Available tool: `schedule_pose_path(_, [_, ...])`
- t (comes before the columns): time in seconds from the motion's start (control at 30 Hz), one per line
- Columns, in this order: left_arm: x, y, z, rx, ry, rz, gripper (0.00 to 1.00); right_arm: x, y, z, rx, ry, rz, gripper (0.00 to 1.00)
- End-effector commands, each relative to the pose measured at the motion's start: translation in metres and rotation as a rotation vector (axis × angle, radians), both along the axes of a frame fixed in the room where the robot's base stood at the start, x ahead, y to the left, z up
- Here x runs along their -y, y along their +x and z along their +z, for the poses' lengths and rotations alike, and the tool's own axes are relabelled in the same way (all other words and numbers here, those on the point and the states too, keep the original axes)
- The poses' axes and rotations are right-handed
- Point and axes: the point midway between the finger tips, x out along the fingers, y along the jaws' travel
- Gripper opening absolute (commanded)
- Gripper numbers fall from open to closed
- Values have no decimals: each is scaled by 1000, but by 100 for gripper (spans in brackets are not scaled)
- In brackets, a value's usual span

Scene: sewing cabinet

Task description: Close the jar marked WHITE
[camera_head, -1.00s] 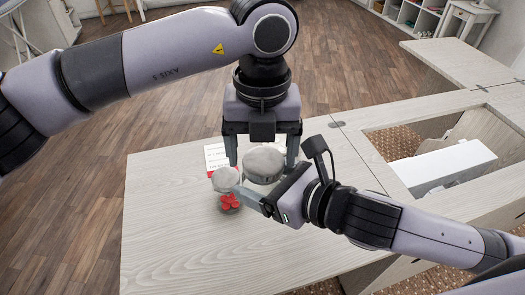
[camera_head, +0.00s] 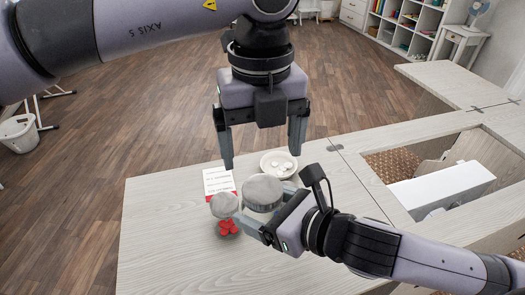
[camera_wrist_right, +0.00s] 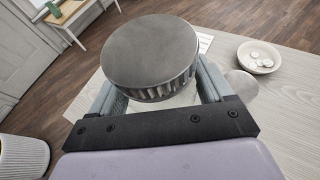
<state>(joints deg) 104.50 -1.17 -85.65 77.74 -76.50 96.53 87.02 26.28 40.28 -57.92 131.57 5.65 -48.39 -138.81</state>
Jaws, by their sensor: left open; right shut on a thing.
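A larger jar has a broad grey lid (camera_head: 263,190) with a ribbed edge; the lid also shows close up in the right wrist view (camera_wrist_right: 150,52). It sits over the top of the jar and looks level. My right gripper (camera_head: 258,222) is shut on this jar below the lid, its fingers on either side in the right wrist view (camera_wrist_right: 158,92). The jar's body is mostly hidden and I cannot read a marking. My left gripper (camera_head: 262,155) is open and empty, pointing down above and behind the lid, apart from it.
A smaller jar with a grey lid (camera_head: 224,204) and red pieces (camera_head: 228,227) stands just left of the larger jar. Behind are a printed card (camera_head: 217,180) and a bowl with white pieces (camera_head: 279,165). The table's left front (camera_head: 160,240) is clear.

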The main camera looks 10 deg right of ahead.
Motion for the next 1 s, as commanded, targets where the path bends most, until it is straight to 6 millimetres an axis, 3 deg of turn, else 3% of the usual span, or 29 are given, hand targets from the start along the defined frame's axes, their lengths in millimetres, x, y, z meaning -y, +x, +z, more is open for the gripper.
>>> schedule_pose_path(0.47, [0,0,-2,-2,0,23,90,0,0,1,2,1,0,0])
schedule_pose_path(1.0, [0,0,-72,-2,0,22,90,0,0,1,2,1,0,0])
